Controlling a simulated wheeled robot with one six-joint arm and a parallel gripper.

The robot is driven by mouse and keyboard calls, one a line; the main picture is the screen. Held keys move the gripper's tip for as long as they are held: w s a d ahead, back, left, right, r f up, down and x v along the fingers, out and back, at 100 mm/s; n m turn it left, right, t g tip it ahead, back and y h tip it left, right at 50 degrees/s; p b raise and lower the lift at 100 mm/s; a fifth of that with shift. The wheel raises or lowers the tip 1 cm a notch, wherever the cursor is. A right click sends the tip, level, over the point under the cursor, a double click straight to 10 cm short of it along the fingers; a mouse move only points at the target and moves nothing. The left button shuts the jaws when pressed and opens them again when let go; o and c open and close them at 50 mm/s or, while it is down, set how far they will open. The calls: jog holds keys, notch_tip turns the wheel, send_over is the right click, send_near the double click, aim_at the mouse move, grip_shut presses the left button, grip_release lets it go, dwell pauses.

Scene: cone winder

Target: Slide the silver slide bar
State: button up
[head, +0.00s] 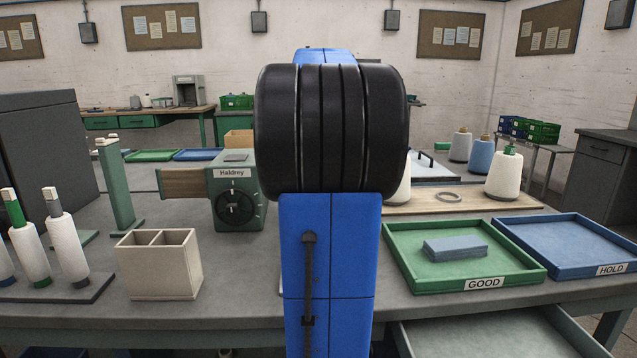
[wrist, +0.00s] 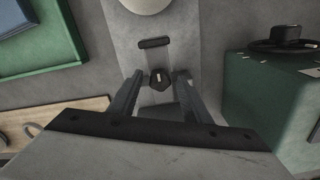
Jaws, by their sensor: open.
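In the wrist view my gripper (wrist: 160,76) is open, its two grey fingers apart. Between the fingertips shows a small dark faceted knob (wrist: 159,80); I cannot tell whether the fingers touch it. Beyond it, a dark elongated slot or bar (wrist: 154,43) lies across a light grey plate (wrist: 186,45). I cannot make out which part is the silver slide bar; it may be partly hidden by the gripper. In the head view my own arm blocks the middle of the bench and hides my gripper.
A green box with a black dial (head: 235,205) stands left of my arm. A divided beige box (head: 158,264) is nearer the front. At right are a green GOOD tray (head: 408,284), a blue HOLD tray (head: 560,276) and a wooden board (head: 520,203) with a ring (head: 447,197).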

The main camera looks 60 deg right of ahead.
jog(key=shift+c, duration=0.2)
grip_shut()
jog(key=shift+w+d, duration=0.55)
jog(key=shift+d, duration=0.1)
jog(key=shift+o, duration=0.2)
grip_release()
jog(key=shift+d, duration=0.1)
jog(key=shift+r, duration=0.15)
notch_tip(320, 180, up, 17)
dwell(0.4)
